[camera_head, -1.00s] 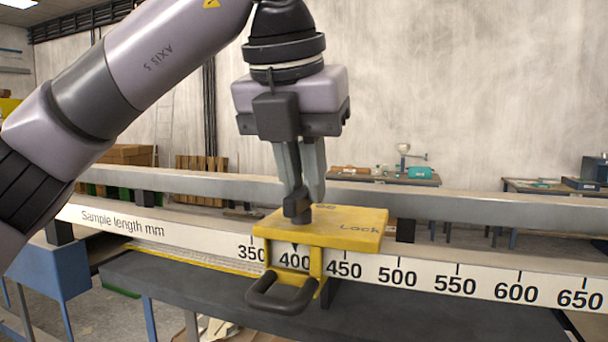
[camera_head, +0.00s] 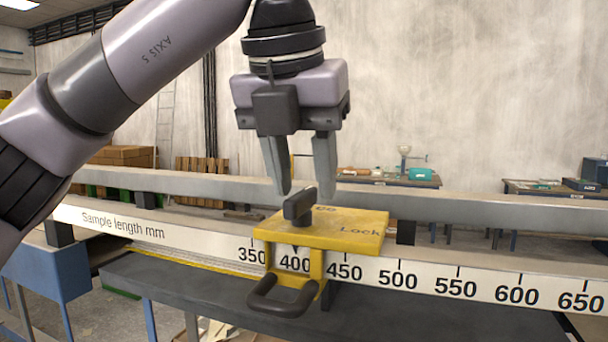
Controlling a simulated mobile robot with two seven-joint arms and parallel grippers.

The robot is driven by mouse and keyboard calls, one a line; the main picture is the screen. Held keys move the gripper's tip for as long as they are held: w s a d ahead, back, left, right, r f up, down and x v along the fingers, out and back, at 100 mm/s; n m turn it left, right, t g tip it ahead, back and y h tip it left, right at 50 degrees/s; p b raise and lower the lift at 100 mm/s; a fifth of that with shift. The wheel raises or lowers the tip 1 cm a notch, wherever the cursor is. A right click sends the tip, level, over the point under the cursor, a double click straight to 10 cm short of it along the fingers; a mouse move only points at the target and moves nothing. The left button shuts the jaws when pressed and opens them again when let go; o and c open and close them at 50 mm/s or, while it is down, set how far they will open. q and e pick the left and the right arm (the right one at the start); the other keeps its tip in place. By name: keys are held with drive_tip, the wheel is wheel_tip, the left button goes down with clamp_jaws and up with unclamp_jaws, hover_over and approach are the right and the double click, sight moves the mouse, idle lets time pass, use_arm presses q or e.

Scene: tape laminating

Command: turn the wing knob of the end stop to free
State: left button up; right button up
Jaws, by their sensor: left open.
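The yellow end stop (camera_head: 345,238) sits on the rail, its pointer near 400 on the scale. Its top is marked "Lock" to the right and a partly hidden word, likely "Go", behind the knob. The dark wing knob (camera_head: 299,206) stands upright on the left part of the top, with its wing seen at a slant. A dark handle (camera_head: 284,303) sticks out at the front. My left gripper (camera_head: 304,197) points down above the knob, open, its fingers apart and clear of the knob. My right gripper is not in view.
The scale rail (camera_head: 455,283) marked "Sample length mm" runs across, with a grey bar (camera_head: 480,207) behind it. A dark table surface (camera_head: 420,318) lies below. Side tables with equipment and stacked boxes (camera_head: 122,155) stand far back.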

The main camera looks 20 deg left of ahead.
sight(294, 197)
use_arm(q)
drive_tip(key=v, duration=0.6)
drive_tip(key=shift+s+r+p, duration=0.2)
drive_tip(key=shift+p, duration=0.2)
